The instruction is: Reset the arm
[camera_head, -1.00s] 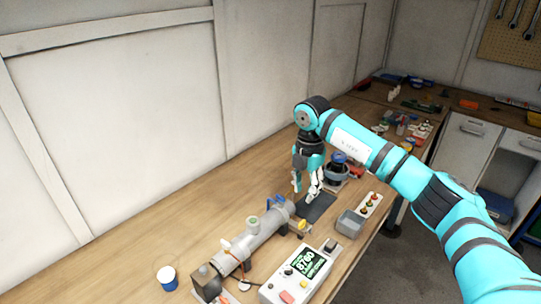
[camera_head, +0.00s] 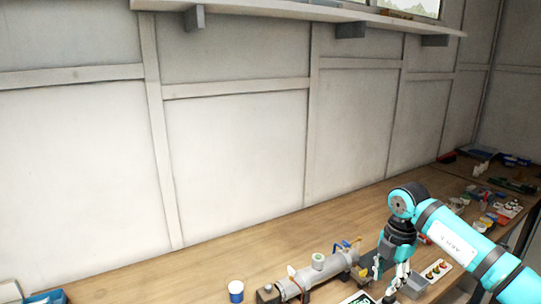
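My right arm comes in from the right. Its turquoise and black gripper (camera_head: 388,275) points down over the bench, right of the reactor. The fingers look spread, with nothing seen between them. The reactor is a grey cylinder (camera_head: 318,276) lying on the bench, with a green-topped port and blue and yellow valve handles at its right end. A control box with a green display (camera_head: 359,298) is cut off at the bottom edge. My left gripper is out of view.
A button panel (camera_head: 438,269) and a grey bin (camera_head: 413,286) are beside the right gripper. A white and blue cup (camera_head: 236,290) stands left of the reactor. Small items crowd the far right bench. A panelled wall and a shelf (camera_head: 290,11) stand behind.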

